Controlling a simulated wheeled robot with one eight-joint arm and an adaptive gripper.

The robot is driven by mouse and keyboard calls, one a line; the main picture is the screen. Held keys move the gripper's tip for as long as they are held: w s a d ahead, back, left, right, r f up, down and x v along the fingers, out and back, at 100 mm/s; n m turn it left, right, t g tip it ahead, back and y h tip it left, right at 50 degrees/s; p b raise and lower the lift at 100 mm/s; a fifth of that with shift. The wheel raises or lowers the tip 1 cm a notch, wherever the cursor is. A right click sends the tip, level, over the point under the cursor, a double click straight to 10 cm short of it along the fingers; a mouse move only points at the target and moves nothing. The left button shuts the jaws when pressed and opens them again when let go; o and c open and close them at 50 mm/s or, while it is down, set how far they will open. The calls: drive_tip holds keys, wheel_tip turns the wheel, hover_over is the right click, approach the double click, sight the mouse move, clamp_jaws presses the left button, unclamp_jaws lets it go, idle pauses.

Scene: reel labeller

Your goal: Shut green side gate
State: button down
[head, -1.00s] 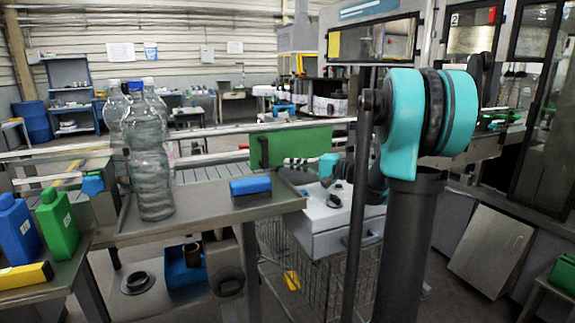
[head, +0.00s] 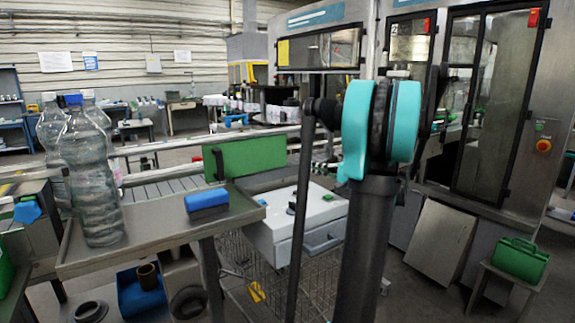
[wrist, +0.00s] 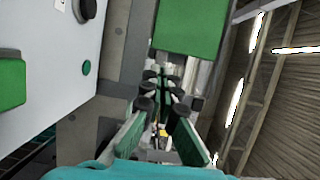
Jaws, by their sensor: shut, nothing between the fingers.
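The green side gate (head: 258,153) is a flat green panel with a dark handle (head: 217,163) at its left end. It stands upright at the conveyor, behind the steel table and left of my arm in the head view. In the wrist view a green panel (wrist: 187,25), apparently the gate, hangs at the top centre. I cannot tell whether it is latched. My arm's column and teal joint hide what lies behind them. A teal part of my own arm crosses the bottom of the wrist view.
A steel table (head: 150,235) holds bottles (head: 92,180) and a blue block (head: 207,203). A white drawer box (head: 300,225) stands over a wire cart (head: 245,268). A green case (head: 520,258) sits at right.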

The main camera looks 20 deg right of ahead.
drive_tip(key=shift+m+t+h, duration=0.5)
drive_tip(key=shift+m+h, duration=0.1)
drive_tip(key=shift+h, duration=0.1)
drive_tip(key=d, duration=0.4)
drive_tip(key=shift+w, duration=0.1)
drive_tip(key=x, duration=0.9)
drive_tip(key=shift+w+a, duration=0.1)
drive_tip(key=shift+w, duration=0.15)
drive_tip(key=a, duration=0.3)
drive_tip(key=shift+s, duration=0.3)
drive_tip(key=shift+s+a, duration=0.2)
drive_tip(key=shift+a, duration=0.3)
